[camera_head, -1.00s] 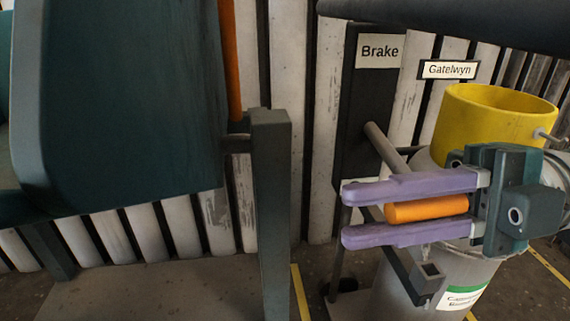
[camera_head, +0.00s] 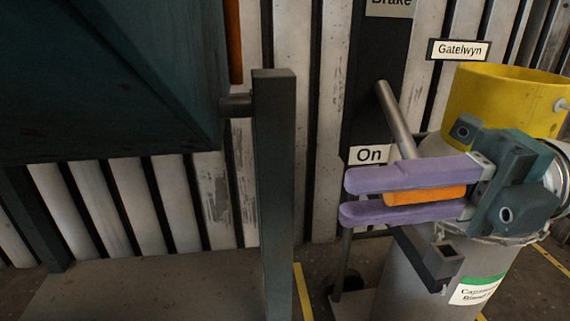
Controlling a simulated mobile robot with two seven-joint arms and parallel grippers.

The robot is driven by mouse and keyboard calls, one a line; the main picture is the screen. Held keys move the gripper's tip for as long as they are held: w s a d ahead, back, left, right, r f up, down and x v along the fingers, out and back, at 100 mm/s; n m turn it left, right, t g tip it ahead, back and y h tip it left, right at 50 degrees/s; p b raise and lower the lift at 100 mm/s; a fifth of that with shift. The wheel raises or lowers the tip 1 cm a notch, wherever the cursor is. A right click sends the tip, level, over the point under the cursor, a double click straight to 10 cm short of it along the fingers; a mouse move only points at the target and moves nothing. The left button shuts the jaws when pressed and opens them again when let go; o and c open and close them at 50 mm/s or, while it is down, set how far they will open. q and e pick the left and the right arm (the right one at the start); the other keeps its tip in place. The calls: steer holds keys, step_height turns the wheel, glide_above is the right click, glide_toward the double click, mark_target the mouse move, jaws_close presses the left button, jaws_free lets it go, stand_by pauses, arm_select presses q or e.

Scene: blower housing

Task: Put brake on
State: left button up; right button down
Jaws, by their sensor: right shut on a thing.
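The brake lever is a grey metal rod (camera_head: 398,118) that comes out of a dark upright panel (camera_head: 372,75) and slopes down to the right. Its orange handle (camera_head: 425,196) lies between the two purple fingers of my right gripper (camera_head: 405,196), which is shut on it. The cut-off "Brake" sign (camera_head: 390,5) is at the panel's top. An "On" sign (camera_head: 369,154) shows lower on the panel, just above the fingers. My left gripper is not in view.
A yellow cylinder (camera_head: 500,100) sits on a grey drum (camera_head: 420,270) behind my right gripper. A "Gatelwyn" sign (camera_head: 459,50) hangs on the slatted wall. A large dark teal housing (camera_head: 100,80) and a post (camera_head: 273,190) stand to the left.

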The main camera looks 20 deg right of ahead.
mark_target(467, 186)
steer(key=shift+f, duration=0.2)
steer(key=c, duration=1.1)
jaws_free()
steer(key=shift+w, duration=0.1)
steer(key=o, duration=0.3)
steer(key=shift+w+r, duration=0.1)
steer(key=shift+o, duration=0.2)
steer(key=v, duration=1)
